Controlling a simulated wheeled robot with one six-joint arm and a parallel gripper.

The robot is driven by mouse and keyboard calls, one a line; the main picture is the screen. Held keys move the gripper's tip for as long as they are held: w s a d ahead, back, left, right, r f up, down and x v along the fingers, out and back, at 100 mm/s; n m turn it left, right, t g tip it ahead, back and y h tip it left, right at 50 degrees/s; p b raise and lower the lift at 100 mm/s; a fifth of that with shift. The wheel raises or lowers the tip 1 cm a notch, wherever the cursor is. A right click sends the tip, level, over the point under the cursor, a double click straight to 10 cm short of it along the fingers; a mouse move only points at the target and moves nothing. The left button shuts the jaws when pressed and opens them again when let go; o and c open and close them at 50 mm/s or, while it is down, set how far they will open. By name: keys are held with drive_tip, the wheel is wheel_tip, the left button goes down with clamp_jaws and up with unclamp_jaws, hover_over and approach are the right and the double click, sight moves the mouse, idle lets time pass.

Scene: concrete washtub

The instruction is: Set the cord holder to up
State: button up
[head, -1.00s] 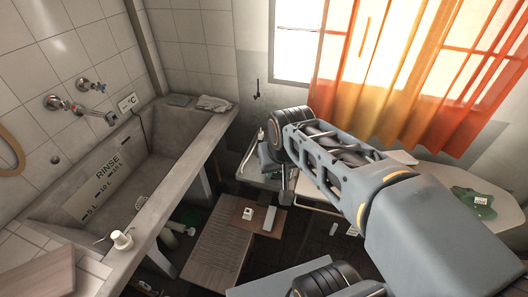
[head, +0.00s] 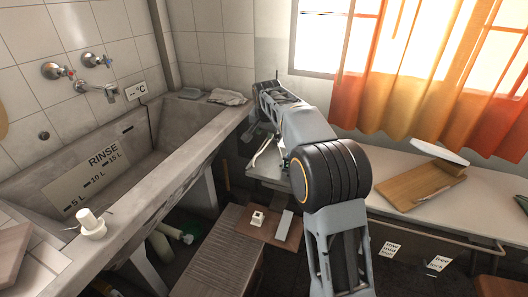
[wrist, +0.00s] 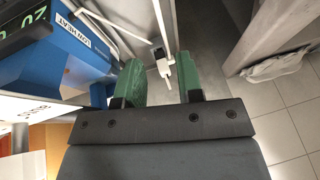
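In the wrist view a thin white rod with a small pale clip (wrist: 164,66), dark at one end, looks like the cord holder. It shows in the gap between my gripper's (wrist: 159,72) two green fingers. The fingers are apart, and I see no contact; the depth between them and the clip is unclear. In the head view a thin pale rod (head: 262,151) slants up by the left end of the grey board, perhaps the same part.
A blue body with a LOW HEAT label (wrist: 85,30) is close left of the fingers. The concrete washtub (head: 185,140) has a cloth (head: 228,97) on its rim. The long board (head: 385,207) carries a wooden tray (head: 420,185). A slatted bench (head: 215,255) stands below.

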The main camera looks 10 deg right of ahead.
sight(265, 147)
drive_tip(key=b+x, duration=0.2)
drive_tip(key=x, duration=0.9)
clamp_jaws()
